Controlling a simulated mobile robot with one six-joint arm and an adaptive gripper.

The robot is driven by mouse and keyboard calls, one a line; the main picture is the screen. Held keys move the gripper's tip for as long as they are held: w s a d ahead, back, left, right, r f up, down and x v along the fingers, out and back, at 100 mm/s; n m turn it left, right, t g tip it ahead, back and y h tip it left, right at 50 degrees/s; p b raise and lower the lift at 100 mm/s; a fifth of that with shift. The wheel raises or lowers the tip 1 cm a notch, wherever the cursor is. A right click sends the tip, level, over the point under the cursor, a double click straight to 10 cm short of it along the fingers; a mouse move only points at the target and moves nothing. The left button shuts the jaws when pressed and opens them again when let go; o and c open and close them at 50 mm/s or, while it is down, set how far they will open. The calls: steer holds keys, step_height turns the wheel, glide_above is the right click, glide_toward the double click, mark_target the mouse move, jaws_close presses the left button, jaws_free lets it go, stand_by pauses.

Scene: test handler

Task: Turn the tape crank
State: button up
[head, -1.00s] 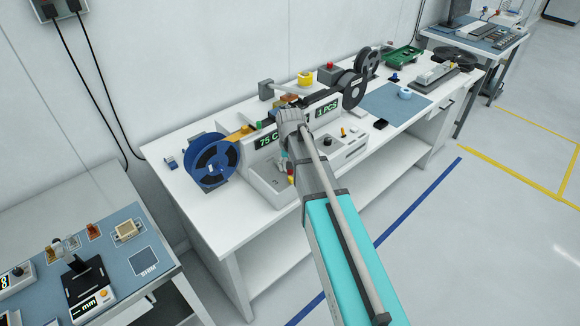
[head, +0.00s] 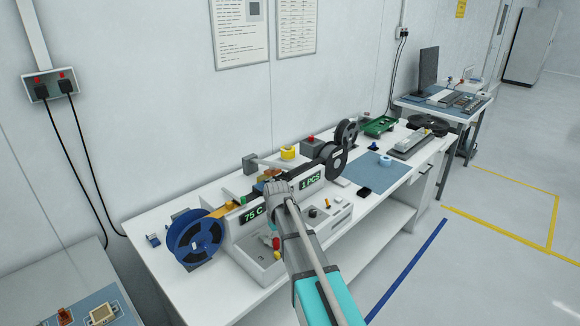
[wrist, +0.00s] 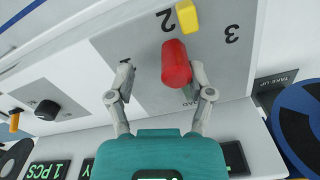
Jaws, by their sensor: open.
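The tape machine (head: 240,240) stands on the white bench, with a blue reel (head: 194,238) at its left end. A red knob (head: 276,243) with a yellow part (head: 277,255) is on its low front panel, beside my arm. I cannot tell whether this is the tape crank. In the wrist view the red knob (wrist: 176,63) stands between the open fingers of my gripper (wrist: 160,72), closer to the right finger. The yellow part (wrist: 187,16) is just above it, by the printed 2 and 3. In the head view my arm hides the fingers.
A blue mat (head: 375,170) with a tape roll lies farther right on the bench. Floor in front is clear.

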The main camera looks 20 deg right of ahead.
steer(key=n, duration=0.1)
steer(key=w+n, duration=0.1)
steer(key=n, duration=0.2)
steer(key=shift+w+d, duration=0.25)
steer(key=shift+d, duration=0.15)
steer(key=shift+r+n, duration=0.3)
steer(key=d+r+m+t+h+p, duration=0.2)
steer(key=r+m+t+h+p, duration=0.1)
steer(key=r+m+p, duration=0.7)
steer(key=d+r+m+t+h+p, duration=0.2)
steer(key=r+m+h+p, duration=0.2)
steer(key=r+m+p, duration=0.5)
steer(key=shift+w+r+m+t+p, duration=0.45)
steer(key=shift+r+p, duration=0.1)
steer(key=shift+r, duration=2.7)
steer(key=shift+f, duration=0.1)
